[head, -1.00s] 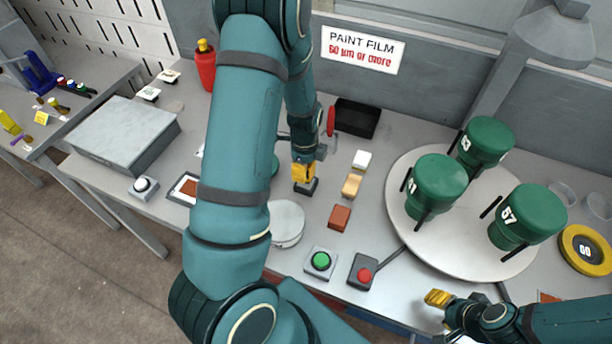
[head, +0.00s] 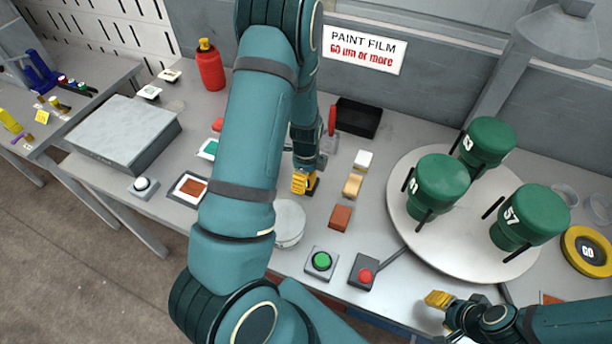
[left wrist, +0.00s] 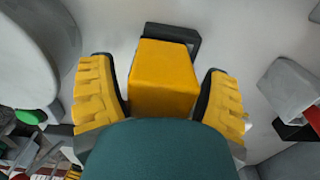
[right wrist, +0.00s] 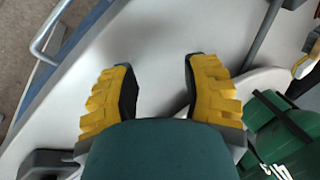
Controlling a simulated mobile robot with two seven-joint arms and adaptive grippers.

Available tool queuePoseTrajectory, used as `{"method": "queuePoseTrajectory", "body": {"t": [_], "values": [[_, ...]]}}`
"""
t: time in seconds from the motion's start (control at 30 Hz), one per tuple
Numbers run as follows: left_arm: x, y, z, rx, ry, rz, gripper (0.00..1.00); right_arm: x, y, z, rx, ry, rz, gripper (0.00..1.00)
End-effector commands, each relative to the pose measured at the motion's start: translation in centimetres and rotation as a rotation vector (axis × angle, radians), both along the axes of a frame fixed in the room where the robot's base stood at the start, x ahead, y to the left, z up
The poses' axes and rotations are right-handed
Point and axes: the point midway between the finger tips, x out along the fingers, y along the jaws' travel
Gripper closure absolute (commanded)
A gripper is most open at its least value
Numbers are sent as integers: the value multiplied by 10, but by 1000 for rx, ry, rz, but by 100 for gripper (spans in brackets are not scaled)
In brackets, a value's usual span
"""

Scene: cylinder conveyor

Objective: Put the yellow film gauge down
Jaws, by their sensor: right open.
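The yellow film gauge (left wrist: 165,80) is a yellow block with a dark foot. In the left wrist view it stands between the two yellow fingers of my left gripper (left wrist: 162,85), which look spread, with pale gaps beside the block near the fingertips. In the head view my left gripper (head: 304,182) is low over the table, left of the small blocks; gauge and fingers are hard to separate there. Whether the gauge's foot touches the table is unclear. My right gripper (head: 438,299) is open and empty near the table's front edge; the right wrist view shows bare table between its fingers (right wrist: 158,75).
White (head: 363,160), tan (head: 352,186) and red-brown (head: 340,217) blocks line up right of the left gripper. A white round disc (head: 289,224), green-button box (head: 321,262) and red-button box (head: 364,272) are nearer. A turntable (head: 460,255) carries green cylinders. A black tray (head: 357,118) is behind.

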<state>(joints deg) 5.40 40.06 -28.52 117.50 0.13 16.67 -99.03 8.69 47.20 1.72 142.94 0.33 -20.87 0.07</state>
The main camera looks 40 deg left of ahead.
Motion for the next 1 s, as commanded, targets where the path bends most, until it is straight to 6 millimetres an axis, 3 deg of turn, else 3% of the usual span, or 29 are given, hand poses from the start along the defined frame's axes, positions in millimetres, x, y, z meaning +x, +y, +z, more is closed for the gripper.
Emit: {"method": "queuePoseTrajectory", "body": {"t": [0.37,0.8,1.0], "values": [[1,0,11,0,-3,-1,23,0,0,5,1,0,0,53],[1,0,97,0,-6,0,23,0,-1,11,2,0,0,53],[0,0,119,0,-2,0,23,0,-1,12,2,0,0,53]]}}
